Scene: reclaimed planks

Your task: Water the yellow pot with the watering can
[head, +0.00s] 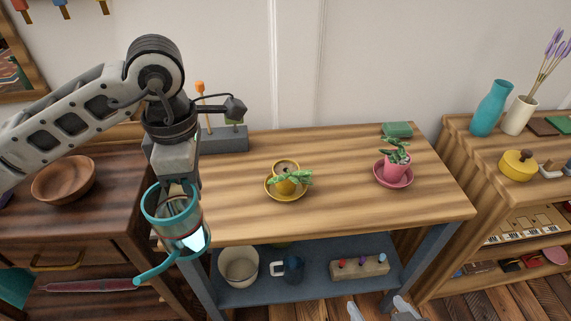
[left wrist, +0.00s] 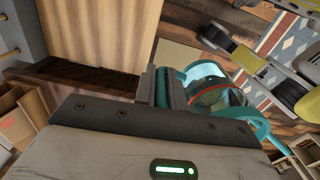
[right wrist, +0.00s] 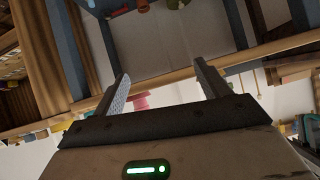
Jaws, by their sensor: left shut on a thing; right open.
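The yellow pot (head: 287,186) stands on a yellow saucer (head: 272,194) near the middle of the wooden bench top, with a green plant drooping to the right. The teal watering can (head: 162,225) is off the bench's front left corner, its spout toward the lower left. My left gripper (head: 183,190) is shut on the can from above; the exact grip is partly hidden. In the left wrist view the can (left wrist: 215,92) shows beside the jaw. My right gripper (head: 405,308) is at the lower edge of the head view. In the right wrist view its fingers (right wrist: 164,86) are apart and empty.
A pink pot (head: 396,168) on a pink saucer and a green block (head: 397,130) stand at the bench's right. A grey block (head: 224,139) is at the back left. The front of the bench top is clear.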

